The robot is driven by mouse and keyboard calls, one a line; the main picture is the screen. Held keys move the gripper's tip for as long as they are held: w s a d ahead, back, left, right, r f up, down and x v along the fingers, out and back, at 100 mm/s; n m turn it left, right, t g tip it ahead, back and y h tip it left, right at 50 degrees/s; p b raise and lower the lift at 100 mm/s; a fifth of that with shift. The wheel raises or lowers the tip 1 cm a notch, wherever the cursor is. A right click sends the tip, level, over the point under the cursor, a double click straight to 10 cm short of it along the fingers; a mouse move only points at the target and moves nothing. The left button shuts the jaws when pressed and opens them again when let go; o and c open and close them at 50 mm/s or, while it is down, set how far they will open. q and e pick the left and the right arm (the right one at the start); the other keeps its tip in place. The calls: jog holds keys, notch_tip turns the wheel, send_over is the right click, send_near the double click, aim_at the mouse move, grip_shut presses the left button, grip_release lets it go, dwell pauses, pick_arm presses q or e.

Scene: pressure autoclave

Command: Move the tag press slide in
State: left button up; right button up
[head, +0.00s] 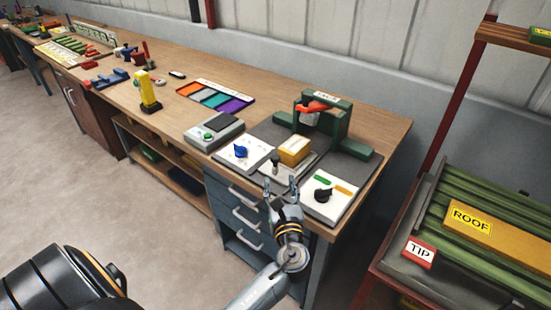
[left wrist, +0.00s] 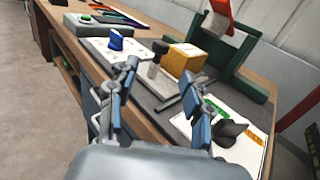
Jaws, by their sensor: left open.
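The tag press (head: 336,120) is a green frame with a red lever, near the right end of the bench; it also shows in the left wrist view (left wrist: 222,58). Its slide (head: 298,164) is a pale plate in front of the frame, carrying a yellow block (head: 294,150). My right gripper is not in view.
A white panel with a blue knob (head: 241,153) lies left of the slide, and one with a black knob (head: 325,193) lies right. A grey box with a green button (head: 213,132) stands farther left. Drawers with handles (head: 240,218) are below the bench edge. A rack (head: 480,215) stands at right.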

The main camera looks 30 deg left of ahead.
aim_at(276, 163)
pick_arm(q)
jog(key=p+x, duration=0.1)
jog(key=x, duration=1)
jog(key=shift+d, duration=0.1)
grip_shut()
